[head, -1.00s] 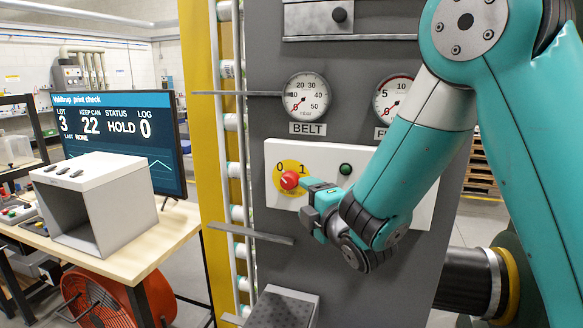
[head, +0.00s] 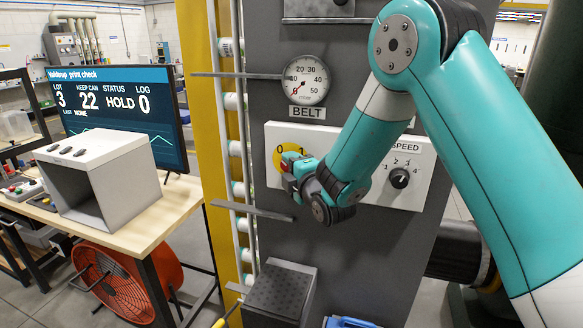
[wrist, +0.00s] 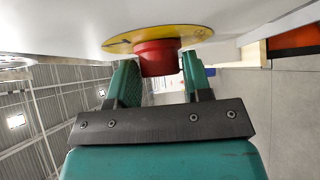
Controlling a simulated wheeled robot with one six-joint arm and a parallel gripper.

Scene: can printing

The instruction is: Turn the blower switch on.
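The blower switch is a red knob (wrist: 157,58) on a yellow disc (head: 279,168) marked 0 and 1, on a white panel (head: 415,191). In the wrist view the disc is seen edge-on, with the knob standing out from it between the two teal fingers of my gripper (wrist: 161,80). The fingers lie close along both sides of the knob, seemingly shut on it. In the head view my gripper (head: 289,172) covers most of the knob, so its pointing direction cannot be read. The 0 and 1 marks show above it.
A speed dial (head: 399,177) sits right of my arm on the panel. The belt gauge (head: 306,80) is above. A grey bar (head: 250,209) juts out below left. A grey block (head: 282,290) stands under my gripper. A bench with a screen (head: 122,112) is left.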

